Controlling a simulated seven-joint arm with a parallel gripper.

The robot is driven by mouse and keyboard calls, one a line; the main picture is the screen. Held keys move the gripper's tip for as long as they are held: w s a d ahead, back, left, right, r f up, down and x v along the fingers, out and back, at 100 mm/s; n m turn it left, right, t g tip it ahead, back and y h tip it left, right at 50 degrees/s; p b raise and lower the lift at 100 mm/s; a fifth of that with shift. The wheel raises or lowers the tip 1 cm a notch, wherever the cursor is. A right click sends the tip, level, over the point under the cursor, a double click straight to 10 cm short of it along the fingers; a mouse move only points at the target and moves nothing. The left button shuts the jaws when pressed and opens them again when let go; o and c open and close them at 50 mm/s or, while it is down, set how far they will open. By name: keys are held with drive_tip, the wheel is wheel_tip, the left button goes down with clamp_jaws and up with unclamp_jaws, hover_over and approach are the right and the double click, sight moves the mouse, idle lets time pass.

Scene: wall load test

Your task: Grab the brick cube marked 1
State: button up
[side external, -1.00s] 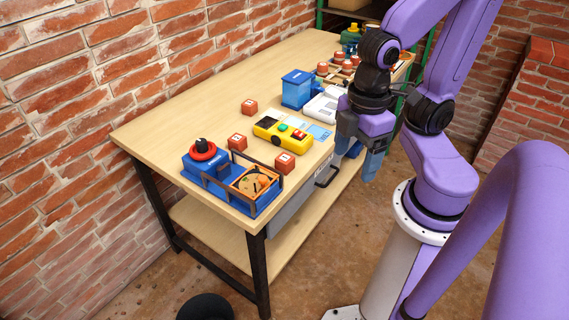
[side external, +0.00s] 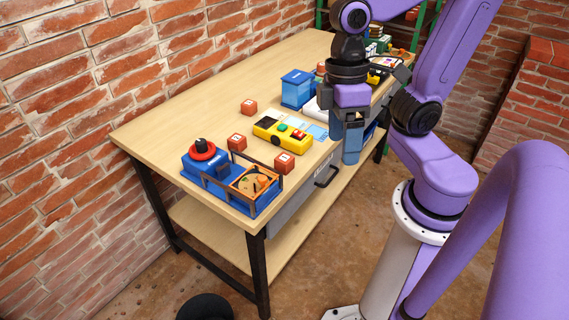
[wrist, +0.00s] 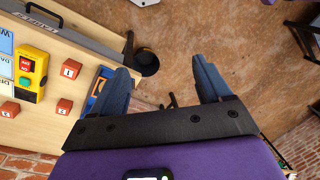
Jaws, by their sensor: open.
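Three small red brick cubes lie on the wooden workbench (side external: 190,115). The cube nearest the front edge (side external: 284,162) carries a pale mark that looks like a 1 in the wrist view (wrist: 71,68), though it is small. A second cube (side external: 237,141) sits left of the yellow device, and a third (side external: 249,106) lies farther back; their marks are hard to read. My gripper (side external: 352,158) is open and empty, pointing down just off the bench's front edge, right of the cubes. In the wrist view, floor shows between its fingers (wrist: 163,75).
A yellow device with buttons (side external: 283,132) stands close behind the front cube. A blue box with a railed tray (side external: 232,181) is to its left. A blue bin (side external: 297,89) stands farther right. A drawer handle (side external: 327,176) juts from the front.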

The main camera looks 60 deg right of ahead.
drive_tip(key=w+a+m+y, duration=0.6)
drive_tip(key=w+a+m, duration=0.2)
drive_tip(key=w+m, duration=0.55)
drive_tip(key=w+d+r+m+t+y, duration=0.15)
drive_tip(key=w+m+t, duration=0.25)
drive_tip(key=m, duration=0.4)
drive_tip(key=w+d+f+m+t+y, duration=0.1)
drive_tip(key=w+d+m+t, duration=0.25)
drive_tip(key=m, duration=0.35)
drive_tip(key=s+d+m+t+h, duration=0.3)
drive_tip(key=d+m+t+h, duration=0.55)
drive_tip(key=d+m, duration=0.85)
drive_tip(key=g+h, duration=0.1)
approach(280, 158)
drive_tip(key=shift+w+d+f, duration=0.2)
drive_tip(key=shift+w+f, duration=0.35)
drive_tip(key=shift+w, duration=0.2)
drive_tip(key=shift+w+d+f, duration=0.15)
drive_tip(key=shift+w+f, duration=0.35)
drive_tip(key=shift+w, duration=0.3)
drive_tip(key=shift+x, duration=3.7)
drive_tip(key=shift+d, duration=0.15)
drive_tip(key=c, duration=1.1)
